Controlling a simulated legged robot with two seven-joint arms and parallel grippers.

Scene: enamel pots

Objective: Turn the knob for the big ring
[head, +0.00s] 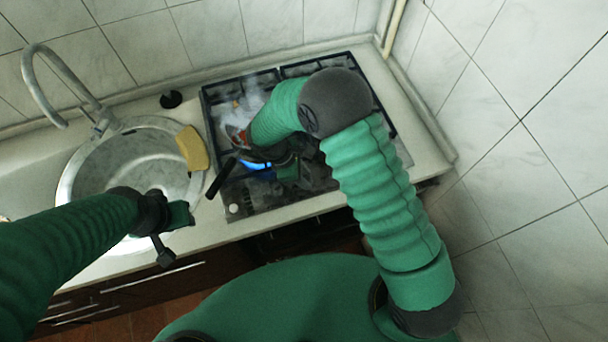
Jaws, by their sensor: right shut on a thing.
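The gas hob (328,196) is set in the worktop, with black grates and a dark front strip. A blue flame (258,164) burns at a ring on its front left. A pale knob (234,209) shows at the strip's left end. My right gripper (294,180) is low over the front of the hob, right of the flame, shut on what seems to be a knob that it hides. Which ring that knob serves cannot be seen.
A reddish pot (236,134), mostly hidden by my right arm, stands on the hob with steam above. A black handle (220,178) sticks out toward the front left. A round sink (130,160) with a tap (65,80) and yellow sponge (192,148) lies left.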

